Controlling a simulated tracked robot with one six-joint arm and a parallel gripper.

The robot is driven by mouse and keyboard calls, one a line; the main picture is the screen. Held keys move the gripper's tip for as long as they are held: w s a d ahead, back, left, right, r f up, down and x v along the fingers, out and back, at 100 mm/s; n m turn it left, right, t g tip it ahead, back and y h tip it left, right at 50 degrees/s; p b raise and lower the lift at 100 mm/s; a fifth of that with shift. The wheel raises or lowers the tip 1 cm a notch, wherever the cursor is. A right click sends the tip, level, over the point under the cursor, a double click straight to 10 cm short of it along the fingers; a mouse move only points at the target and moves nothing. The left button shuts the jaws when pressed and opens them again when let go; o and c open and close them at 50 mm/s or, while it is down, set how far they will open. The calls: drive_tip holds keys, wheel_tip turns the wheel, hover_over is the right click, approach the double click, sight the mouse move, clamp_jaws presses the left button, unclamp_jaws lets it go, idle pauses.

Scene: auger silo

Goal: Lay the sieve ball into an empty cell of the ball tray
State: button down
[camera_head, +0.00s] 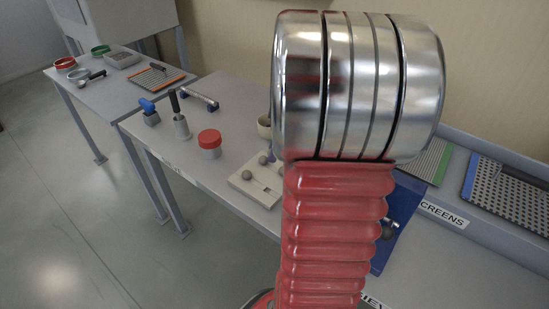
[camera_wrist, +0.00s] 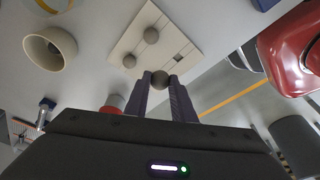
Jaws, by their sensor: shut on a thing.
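The sieve ball (camera_wrist: 160,79) is a dark grey ball, held between the tips of the two purple fingers of my gripper (camera_wrist: 161,84) in the wrist view. The pale ball tray (camera_wrist: 123,46) lies just beyond it, and two grey balls (camera_wrist: 151,35) (camera_wrist: 129,61) sit in it. A dark square opening, an empty cell (camera_wrist: 178,57), shows near the tray edge closest to the held ball. The ball appears above or beside the tray; its height is hard to tell. In the head view the tray (camera_head: 270,199) is partly hidden by my arm, which also covers most of my gripper.
A beige cup (camera_wrist: 68,47) stands beside the tray. A red-lidded jar (camera_head: 210,143), a black-handled tool (camera_head: 181,125) and a blue-topped item (camera_head: 149,112) stand on the grey bench to the left. Screens (camera_head: 508,190) lie at the right. A second table (camera_head: 105,88) holds several items.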

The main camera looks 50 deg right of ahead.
drive_tip(key=shift+r, duration=0.2)
idle(0.5)
drive_tip(key=shift+a+r, duration=0.15)
drive_tip(key=shift+r, duration=0.2)
drive_tip(key=s+a+r, duration=0.1)
drive_tip(key=a+r, duration=0.2)
drive_tip(key=r, duration=0.4)
drive_tip(key=s+a+r, duration=0.2)
drive_tip(key=a+r, duration=0.2)
drive_tip(key=r, duration=0.4)
drive_tip(key=shift+a+r+m, duration=0.25)
drive_tip(key=shift+a+m, duration=0.05)
drive_tip(key=shift+m, duration=0.1)
